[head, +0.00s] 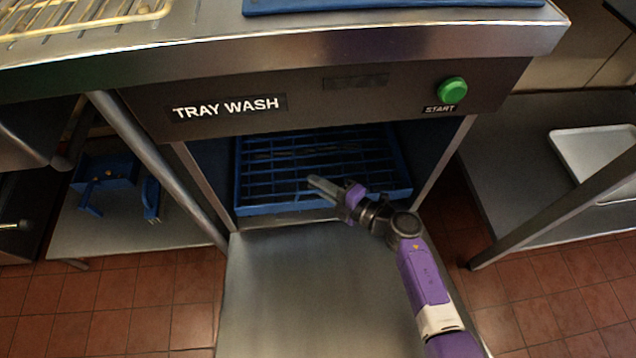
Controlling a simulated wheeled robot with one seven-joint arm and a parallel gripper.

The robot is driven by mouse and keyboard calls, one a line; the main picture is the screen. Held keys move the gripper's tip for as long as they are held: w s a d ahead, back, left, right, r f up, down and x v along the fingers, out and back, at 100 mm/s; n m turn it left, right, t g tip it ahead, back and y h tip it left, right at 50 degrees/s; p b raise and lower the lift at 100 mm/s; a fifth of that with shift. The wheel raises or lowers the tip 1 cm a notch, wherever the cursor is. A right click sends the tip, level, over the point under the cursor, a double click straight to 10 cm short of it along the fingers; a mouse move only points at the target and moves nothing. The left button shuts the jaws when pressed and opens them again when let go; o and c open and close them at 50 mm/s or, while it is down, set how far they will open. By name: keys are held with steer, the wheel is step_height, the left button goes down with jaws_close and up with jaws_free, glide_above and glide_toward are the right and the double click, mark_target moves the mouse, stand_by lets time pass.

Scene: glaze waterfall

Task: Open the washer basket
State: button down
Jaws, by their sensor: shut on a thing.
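The washer basket (268,208) is a blue open-grid rack inside the tray washer, under the panel marked TRAY WASH. Its front rim lies near the lower edge of the washer opening. My gripper (313,182) reaches in from the lower right, with its fingers over the front part of the basket. It is shut on the basket; the exact spot of contact is hard to see. The back of the basket is in shadow under the panel.
The washer's flat metal door (290,290) lies open below the opening. A green start button (452,90) is on the panel. A metal leg (150,160) stands at left, near blue items on a low shelf. A pale tray (590,155) lies on the right shelf.

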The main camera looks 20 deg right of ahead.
steer(key=shift+s, duration=0.1)
steer(key=s+a+p, duration=0.1)
steer(key=s+a, duration=0.1)
steer(key=s, duration=0.5)
steer(key=s+a+p, duration=0.2)
steer(key=s, duration=0.5)
steer(key=s+a+p, duration=0.1)
steer(key=s+a, duration=0.2)
steer(key=s, duration=0.5)
steer(key=shift+w, duration=0.1)
steer(key=c, duration=1.5)
jaws_free()
steer(key=shift+p+v, duration=0.7)
steer(key=shift+v, duration=3.15)
